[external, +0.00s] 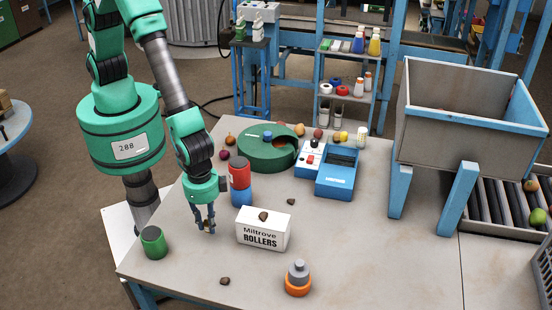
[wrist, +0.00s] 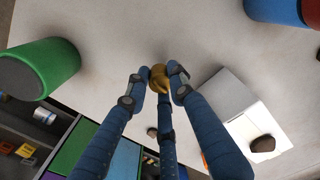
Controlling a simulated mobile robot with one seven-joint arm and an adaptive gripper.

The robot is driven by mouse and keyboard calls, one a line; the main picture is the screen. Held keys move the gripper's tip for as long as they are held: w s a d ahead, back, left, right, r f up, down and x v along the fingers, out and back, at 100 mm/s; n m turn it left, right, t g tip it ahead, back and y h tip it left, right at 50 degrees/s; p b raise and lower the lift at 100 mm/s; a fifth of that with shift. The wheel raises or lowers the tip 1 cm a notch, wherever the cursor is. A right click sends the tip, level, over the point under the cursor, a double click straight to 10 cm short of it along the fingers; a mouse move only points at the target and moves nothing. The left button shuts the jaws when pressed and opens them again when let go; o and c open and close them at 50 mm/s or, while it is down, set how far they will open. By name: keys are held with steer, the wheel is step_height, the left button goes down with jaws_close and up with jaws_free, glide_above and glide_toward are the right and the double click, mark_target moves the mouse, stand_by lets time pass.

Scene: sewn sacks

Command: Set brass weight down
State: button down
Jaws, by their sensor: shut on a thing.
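My gripper (external: 207,227) points down over the left part of the table (external: 350,250). In the wrist view its blue fingers (wrist: 160,82) are shut around the small golden-brown brass weight (wrist: 158,76). The fingers cover part of the weight. In the external view the weight is a tiny brass-coloured spot between the fingertips, low over the tabletop. I cannot tell whether it touches the table.
A green cylinder (external: 153,242) stands left of my gripper. A white rollers box (external: 262,234) with a brown lump (external: 263,216) on top stands right. A red-and-blue can (external: 240,180) stands behind. An orange-and-grey object (external: 298,280) is at the front. Table front right is clear.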

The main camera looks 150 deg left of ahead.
steer(key=shift+w, duration=0.2)
steer(key=shift+f, duration=1.75)
steer(key=shift+f, duration=0.1)
steer(key=c, duration=1.5)
jaws_free()
step_height(320, 180, up, 12)
steer(key=shift+r, duration=0.15)
